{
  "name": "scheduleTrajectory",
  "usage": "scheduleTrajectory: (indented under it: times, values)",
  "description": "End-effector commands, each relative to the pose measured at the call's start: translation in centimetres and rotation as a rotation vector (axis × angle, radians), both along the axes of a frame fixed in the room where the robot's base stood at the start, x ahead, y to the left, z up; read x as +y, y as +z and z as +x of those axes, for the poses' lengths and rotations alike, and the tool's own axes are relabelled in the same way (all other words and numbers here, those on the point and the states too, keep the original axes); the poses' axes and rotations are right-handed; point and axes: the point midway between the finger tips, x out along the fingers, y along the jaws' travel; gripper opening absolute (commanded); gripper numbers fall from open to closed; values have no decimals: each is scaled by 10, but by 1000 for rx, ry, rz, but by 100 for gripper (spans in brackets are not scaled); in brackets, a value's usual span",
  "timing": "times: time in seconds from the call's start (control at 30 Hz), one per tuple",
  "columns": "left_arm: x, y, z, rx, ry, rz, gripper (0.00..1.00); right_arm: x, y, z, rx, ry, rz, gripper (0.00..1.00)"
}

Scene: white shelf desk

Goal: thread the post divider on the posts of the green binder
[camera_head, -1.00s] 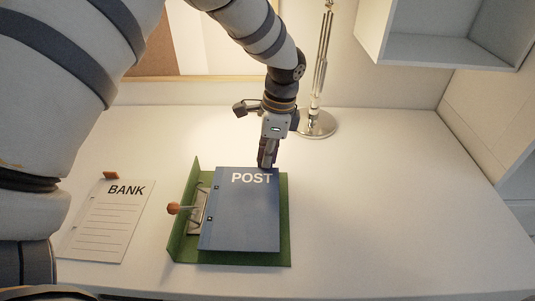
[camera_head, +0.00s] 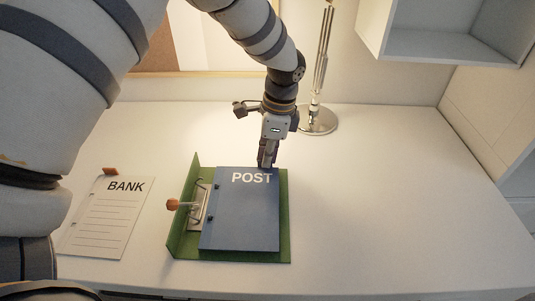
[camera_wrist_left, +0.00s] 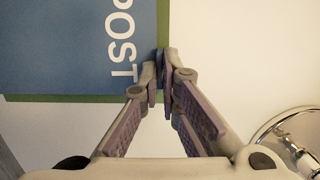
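Whether the posts pass through the holes is too small to tell. My left gripper (camera_head: 266,164) is shut on the divider's far edge near its right corner; the wrist view shows the fingertips (camera_wrist_left: 160,75) together at that edge. My right gripper is not in view.
A white BANK sheet (camera_head: 110,220) with an orange-brown tab lies left of the binder. A lamp's round metal base (camera_head: 317,120) stands behind, right of my left gripper. A white shelf (camera_head: 445,50) hangs at the upper right. The desk's right side is clear.

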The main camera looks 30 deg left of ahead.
Motion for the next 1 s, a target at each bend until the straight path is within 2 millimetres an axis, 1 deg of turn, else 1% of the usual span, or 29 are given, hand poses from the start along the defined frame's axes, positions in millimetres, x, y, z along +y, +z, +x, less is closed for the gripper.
scheduleTrajectory:
  times: [0.53,0.57,0.6,0.63,0.67,0.9,0.97,1.0]
  values:
    - [0,-4,0,0,0,0,0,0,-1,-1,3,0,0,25]
    - [0,-4,0,0,0,0,11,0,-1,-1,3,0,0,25]
    - [0,-4,0,0,0,0,20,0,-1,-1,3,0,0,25]
    - [0,-4,0,0,0,0,27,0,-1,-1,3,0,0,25]
    - [0,-4,0,0,0,0,28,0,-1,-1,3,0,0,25]
    - [0,-4,0,0,0,0,28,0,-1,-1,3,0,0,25]
    - [0,-1,0,-1,0,0,28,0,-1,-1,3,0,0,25]
    - [-1,3,1,-2,0,0,28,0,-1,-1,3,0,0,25]
